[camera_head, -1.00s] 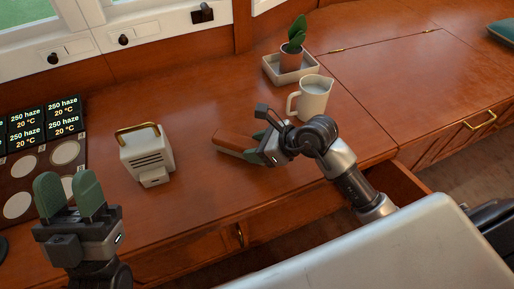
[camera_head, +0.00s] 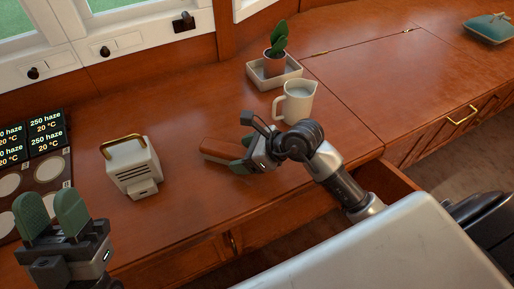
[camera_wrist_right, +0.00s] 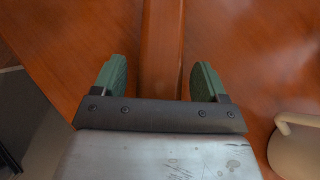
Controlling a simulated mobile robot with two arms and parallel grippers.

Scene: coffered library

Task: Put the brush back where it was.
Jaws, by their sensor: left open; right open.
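A reddish-brown wooden block-like thing, which I take for the brush (camera_head: 219,149), lies on the wooden counter between the white box and the jug. In the right wrist view the brush (camera_wrist_right: 161,40) runs as a long bar between the green fingers, with a gap on each side. Its bristles are not visible. My right gripper (camera_head: 243,161) is open around one end of it, low at the counter. My left gripper (camera_head: 54,214) is open and empty at the lower left, its green fingers pointing up.
A cream jug (camera_head: 297,102) stands just beyond my right gripper, near a potted plant (camera_head: 274,62) in a tray (camera_head: 292,78). A white box with a brass handle (camera_head: 133,170) stands to the left. A drawer (camera_head: 388,183) is open at the front. The right counter is mostly clear.

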